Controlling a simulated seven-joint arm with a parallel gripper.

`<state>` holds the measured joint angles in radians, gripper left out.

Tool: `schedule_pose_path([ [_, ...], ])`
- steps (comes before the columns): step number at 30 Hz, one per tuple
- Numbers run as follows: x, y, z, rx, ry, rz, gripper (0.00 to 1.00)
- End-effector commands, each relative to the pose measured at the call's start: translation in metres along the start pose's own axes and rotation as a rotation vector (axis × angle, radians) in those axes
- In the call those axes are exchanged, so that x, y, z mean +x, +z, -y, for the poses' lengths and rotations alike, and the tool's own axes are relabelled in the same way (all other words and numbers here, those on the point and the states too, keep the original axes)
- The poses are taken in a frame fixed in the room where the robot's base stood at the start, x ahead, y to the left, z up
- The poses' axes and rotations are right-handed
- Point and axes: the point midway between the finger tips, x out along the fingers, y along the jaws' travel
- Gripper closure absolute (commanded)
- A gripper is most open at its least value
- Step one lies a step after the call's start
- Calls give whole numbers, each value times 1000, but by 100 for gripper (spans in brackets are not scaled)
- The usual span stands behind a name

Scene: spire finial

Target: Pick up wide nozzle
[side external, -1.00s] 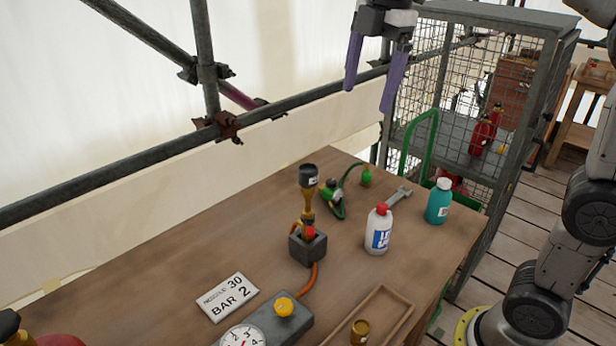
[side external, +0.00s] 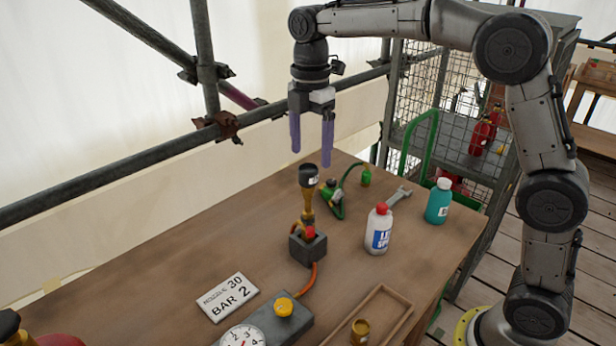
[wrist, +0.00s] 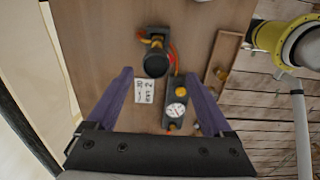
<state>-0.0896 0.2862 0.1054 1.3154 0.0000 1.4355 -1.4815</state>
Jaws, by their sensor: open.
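A black cup-shaped nozzle (side external: 309,175) with a small white label sits upright on a brass stem (side external: 307,205). The stem stands in a dark square holder (side external: 307,247). In the wrist view the black nozzle (wrist: 156,66) shows from above, between the fingertips in the picture. A small brass piece (side external: 360,331) stands in the wooden tray (side external: 386,318); I cannot tell for certain which of the two is the wide nozzle. My gripper (side external: 311,158) is open and empty, its purple fingers pointing down just above the black nozzle.
A sign reading "NOZZLE 30 BAR 2" (side external: 227,297) and a gauge box (side external: 278,322) are in front. Scaffold bars (side external: 150,154) run behind.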

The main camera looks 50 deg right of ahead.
Motion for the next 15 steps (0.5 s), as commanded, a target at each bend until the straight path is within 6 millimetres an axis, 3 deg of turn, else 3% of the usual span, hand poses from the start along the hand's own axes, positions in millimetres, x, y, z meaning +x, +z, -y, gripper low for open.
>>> schedule_pose_path([
  [5, 10, 0, 0, 0, -1, 0, 15],
  [15, 53, 0, -6, 1, -1, 0, 15],
])
